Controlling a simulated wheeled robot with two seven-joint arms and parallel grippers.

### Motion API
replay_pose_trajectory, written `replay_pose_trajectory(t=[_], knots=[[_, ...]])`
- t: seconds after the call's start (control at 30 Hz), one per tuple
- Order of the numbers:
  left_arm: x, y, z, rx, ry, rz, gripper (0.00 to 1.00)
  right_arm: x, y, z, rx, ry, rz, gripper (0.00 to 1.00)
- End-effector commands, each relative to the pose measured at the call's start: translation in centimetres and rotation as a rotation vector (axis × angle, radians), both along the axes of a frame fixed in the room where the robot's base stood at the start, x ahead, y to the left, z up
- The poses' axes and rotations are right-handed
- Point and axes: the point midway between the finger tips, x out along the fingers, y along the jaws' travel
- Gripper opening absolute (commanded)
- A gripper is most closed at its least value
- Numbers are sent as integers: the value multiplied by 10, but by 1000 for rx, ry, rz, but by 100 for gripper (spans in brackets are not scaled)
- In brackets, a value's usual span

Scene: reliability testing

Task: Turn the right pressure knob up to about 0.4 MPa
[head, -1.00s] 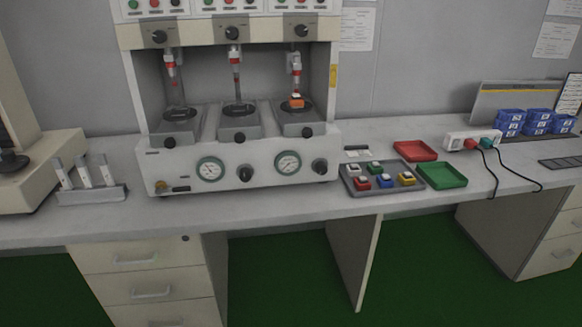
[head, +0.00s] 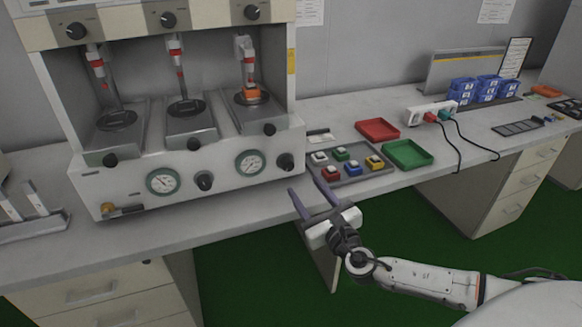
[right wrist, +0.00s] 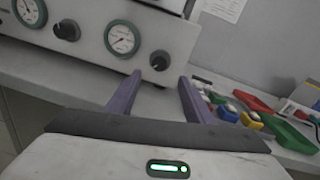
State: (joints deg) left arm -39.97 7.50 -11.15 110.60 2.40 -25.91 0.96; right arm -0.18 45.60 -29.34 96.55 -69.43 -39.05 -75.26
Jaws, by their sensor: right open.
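The right pressure knob (head: 286,162) is a black dial at the right end of the test machine's front panel. It also shows in the right wrist view (right wrist: 159,60), just beyond and between the fingertips. The right gauge (head: 250,163) has a green rim and sits left of that knob; its needle is too small to read. My right gripper (head: 308,196) is open and empty, in front of and below the knob, apart from it. Its purple fingers (right wrist: 156,92) point toward the panel in the right wrist view. My left gripper is not in view.
The left gauge (head: 163,183) and left knob (head: 204,181) are on the same panel. A grey tray of coloured buttons (head: 352,178), a red tray (head: 377,129) and a green tray (head: 408,154) lie right of the machine. A power strip (head: 430,114) with cables lies farther right.

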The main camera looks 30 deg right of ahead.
Motion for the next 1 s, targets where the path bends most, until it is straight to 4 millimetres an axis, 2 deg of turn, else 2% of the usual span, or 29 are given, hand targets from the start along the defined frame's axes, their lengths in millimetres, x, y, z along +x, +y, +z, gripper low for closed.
replay_pose_trajectory(t=[0.17, 0.4, 0.6, 0.73, 1.0], knots=[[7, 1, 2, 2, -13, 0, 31, 23, -5, 4, -27, -7, 0, 48], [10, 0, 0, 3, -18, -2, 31, 67, -13, 2, -22, -6, 0, 48], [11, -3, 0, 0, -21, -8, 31, 92, -17, 2, -21, -5, 2, 48], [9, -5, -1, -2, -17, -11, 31, 99, -18, 2, -20, -4, 2, 48], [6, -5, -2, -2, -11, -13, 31, 100, -18, 2, -19, -3, 2, 48]])
